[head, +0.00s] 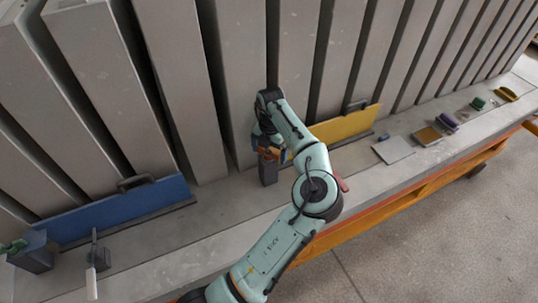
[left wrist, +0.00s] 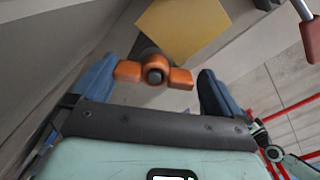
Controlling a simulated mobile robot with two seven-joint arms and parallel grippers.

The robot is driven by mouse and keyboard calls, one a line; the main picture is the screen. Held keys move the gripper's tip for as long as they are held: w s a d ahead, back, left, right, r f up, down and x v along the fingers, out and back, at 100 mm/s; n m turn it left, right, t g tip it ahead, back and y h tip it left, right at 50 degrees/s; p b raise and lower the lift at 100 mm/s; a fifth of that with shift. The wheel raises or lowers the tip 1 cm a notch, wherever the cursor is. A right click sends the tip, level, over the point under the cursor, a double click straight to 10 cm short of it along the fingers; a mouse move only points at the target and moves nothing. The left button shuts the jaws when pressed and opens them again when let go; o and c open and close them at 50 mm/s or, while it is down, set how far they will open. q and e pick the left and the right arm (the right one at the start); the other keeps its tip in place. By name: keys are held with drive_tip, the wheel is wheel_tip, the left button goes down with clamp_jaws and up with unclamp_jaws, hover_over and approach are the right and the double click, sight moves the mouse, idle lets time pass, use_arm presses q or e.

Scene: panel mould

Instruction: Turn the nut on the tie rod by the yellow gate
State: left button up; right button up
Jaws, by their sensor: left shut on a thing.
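The orange winged nut (left wrist: 153,74) sits around the dark end of the tie rod (left wrist: 155,76) in the left wrist view. My left gripper (left wrist: 155,83) has its blue fingers on either side of the nut, shut on its wings. In the head view my left gripper (head: 268,143) is at a dark grey post (head: 268,173), and the nut is mostly hidden by it. The yellow gate (head: 345,127) stands just right of the gripper, against the foot of the panels; it also shows in the left wrist view (left wrist: 182,28). My right gripper is not in view.
Tall grey panels (head: 175,80) stand close behind the gripper. A blue gate (head: 115,213) and a block with a green nut (head: 15,247) are at the left.

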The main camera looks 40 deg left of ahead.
sight(270, 152)
use_arm(q)
drive_tip(key=o, duration=1)
drive_tip(key=n, duration=0.9)
drive_tip(key=shift+s+a+r+n, duration=0.1)
drive_tip(key=shift+a+r+n, duration=0.2)
drive_tip(key=shift+n, duration=0.1)
drive_tip(key=r+m, duration=0.3)
drive_tip(key=r, duration=0.1)
drive_tip(key=r+m, duration=0.3)
drive_tip(key=r, duration=0.1)
drive_tip(key=r+m, duration=0.3)
drive_tip(key=r, duration=0.2)
drive_tip(key=shift+d+m, duration=0.3)
drive_tip(key=shift+m, duration=0.1)
drive_tip(key=shift+w, duration=0.2)
drive_tip(key=shift+f, duration=0.15)
